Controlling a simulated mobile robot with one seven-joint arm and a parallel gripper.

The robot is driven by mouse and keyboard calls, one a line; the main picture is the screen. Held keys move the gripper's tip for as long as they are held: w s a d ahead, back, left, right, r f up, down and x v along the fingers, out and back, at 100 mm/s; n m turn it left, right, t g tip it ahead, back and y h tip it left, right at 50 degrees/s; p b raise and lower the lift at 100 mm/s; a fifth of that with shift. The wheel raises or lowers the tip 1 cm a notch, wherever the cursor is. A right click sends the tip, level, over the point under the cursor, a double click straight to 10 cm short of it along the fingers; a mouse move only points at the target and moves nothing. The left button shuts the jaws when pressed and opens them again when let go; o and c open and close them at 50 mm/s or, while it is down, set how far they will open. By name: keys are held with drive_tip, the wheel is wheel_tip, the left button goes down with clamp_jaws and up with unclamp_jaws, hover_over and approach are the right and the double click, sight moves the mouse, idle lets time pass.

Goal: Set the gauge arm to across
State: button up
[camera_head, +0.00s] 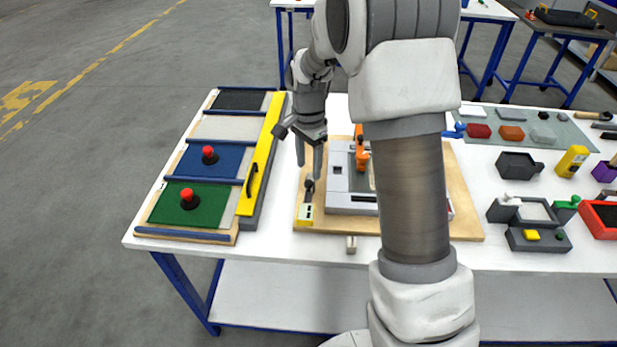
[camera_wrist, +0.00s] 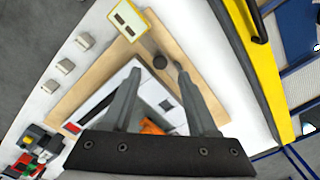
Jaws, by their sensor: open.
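A small grey arm (camera_wrist: 146,42) lies flat on the wooden board (camera_wrist: 182,48), with a dark round knob (camera_wrist: 159,62) at one end and a yellow marked plate (camera_wrist: 127,18) at the other. I take this to be the gauge arm. In the head view the yellow plate (camera_head: 306,214) is at the board's front left and the arm runs away from it. My gripper (camera_head: 309,172) points down over the knob end. In the wrist view the knob shows between the open fingertips of my gripper (camera_wrist: 158,68). I cannot tell whether they touch it.
A grey-white fixture (camera_head: 342,200) with an orange part (camera_head: 361,154) stands just right of my gripper. A yellow bar with a black handle (camera_head: 258,165) borders a panel to the left. Tools and blocks crowd the table's right; my arm hides the fixture's right part.

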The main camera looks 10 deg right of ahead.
sight(309, 182)
wheel_tip(309, 182, down, 5)
drive_tip(key=shift+r, duration=0.1)
idle(0.3)
clamp_jaws()
idle(1.3)
